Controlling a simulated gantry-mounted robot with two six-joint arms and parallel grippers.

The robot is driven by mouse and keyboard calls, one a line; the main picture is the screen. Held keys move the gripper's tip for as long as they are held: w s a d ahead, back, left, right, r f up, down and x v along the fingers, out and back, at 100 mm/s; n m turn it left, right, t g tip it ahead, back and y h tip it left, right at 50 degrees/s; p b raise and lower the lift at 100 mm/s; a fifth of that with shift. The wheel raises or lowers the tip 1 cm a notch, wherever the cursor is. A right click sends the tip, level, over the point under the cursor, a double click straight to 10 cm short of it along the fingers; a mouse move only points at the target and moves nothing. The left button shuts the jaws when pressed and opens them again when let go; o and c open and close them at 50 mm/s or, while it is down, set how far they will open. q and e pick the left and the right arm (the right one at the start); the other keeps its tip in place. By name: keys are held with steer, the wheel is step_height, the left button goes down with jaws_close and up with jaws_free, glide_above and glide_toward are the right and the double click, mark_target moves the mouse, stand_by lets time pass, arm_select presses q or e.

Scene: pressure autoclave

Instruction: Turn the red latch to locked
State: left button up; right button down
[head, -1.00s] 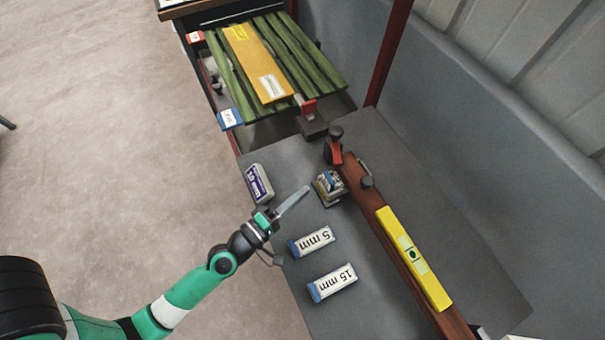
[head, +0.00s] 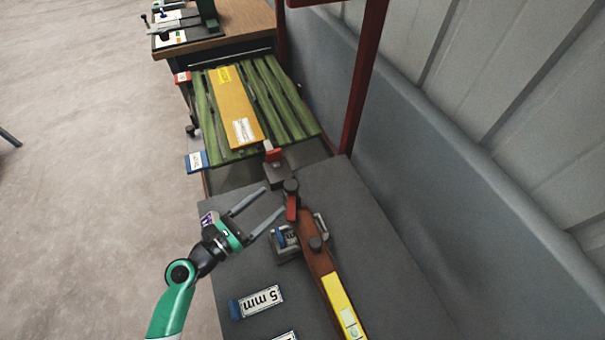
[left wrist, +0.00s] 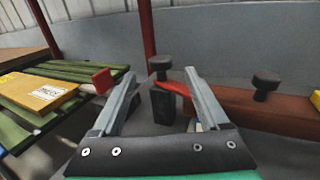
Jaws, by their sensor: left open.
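A red latch (head: 292,207) with a black knob sits at the far end of a brown bar (head: 318,262) on the grey table. In the left wrist view the red latch (left wrist: 174,87) shows just ahead, between the finger lines and partly behind the right finger. My left gripper (head: 273,199) is open and empty, its fingertips just left of the latch's knob. In the left wrist view the open gripper (left wrist: 160,76) has the black knob between its fingertips in the picture; contact cannot be told. My right gripper is not in view.
A red piece (head: 273,153) stands on a dark block beyond the latch. Green slats (head: 289,108) carry a yellow board (head: 236,105). A small grey stack (head: 286,246), a "5 mm" block (head: 260,302) and a yellow strip (head: 341,304) lie nearer. A red post (head: 362,80) rises behind.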

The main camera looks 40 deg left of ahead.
arm_select(q)
steer(key=w, duration=1.1)
steer(key=shift+w+d+b, duration=0.15)
steer(key=shift+w+b, duration=0.05)
steer(key=shift+b, duration=0.2)
jaws_close()
steer(key=shift+r, duration=0.1)
stand_by(0.6)
